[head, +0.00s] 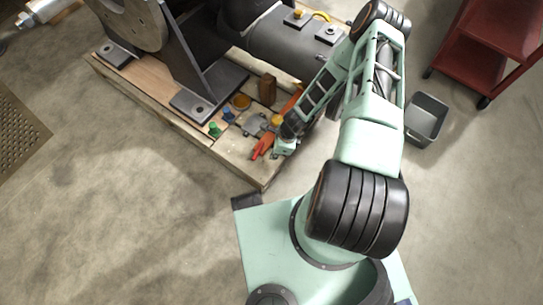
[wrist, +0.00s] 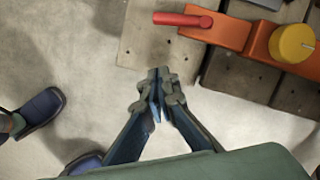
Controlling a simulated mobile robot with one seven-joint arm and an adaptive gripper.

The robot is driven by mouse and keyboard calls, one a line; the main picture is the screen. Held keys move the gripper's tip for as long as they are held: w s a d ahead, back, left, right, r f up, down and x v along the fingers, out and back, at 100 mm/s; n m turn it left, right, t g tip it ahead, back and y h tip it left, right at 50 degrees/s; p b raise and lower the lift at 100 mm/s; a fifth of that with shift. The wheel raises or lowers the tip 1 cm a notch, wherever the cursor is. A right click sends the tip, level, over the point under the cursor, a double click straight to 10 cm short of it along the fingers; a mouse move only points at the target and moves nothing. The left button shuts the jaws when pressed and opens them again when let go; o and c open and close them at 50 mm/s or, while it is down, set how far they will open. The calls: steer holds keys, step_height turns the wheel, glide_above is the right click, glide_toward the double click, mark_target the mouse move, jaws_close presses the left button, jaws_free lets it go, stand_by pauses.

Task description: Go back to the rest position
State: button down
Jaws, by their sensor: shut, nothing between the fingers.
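My gripper (wrist: 158,88) is shut and empty in the wrist view, its two dark fingers meeting at the tips. In the head view my arm reaches up and bends back down, so my gripper (head: 284,149) hangs close to the pallet's near corner (head: 262,181). An orange tool (wrist: 251,42) with a red handle (wrist: 183,20) and a yellow knob (wrist: 292,43) lies on the pallet, apart from the fingers. The arm hides part of it in the head view.
A dark casing (head: 290,45) and a grey bracket (head: 205,80) stand on the pallet. Small green (head: 214,129) and blue (head: 228,114) parts lie near the tool. A grey bin (head: 427,119) and red cart (head: 492,45) stand right. The left floor is largely clear.

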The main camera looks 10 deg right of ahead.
steer(key=shift+s+r, duration=0.1)
steer(key=shift+r, duration=0.25)
stand_by(0.3)
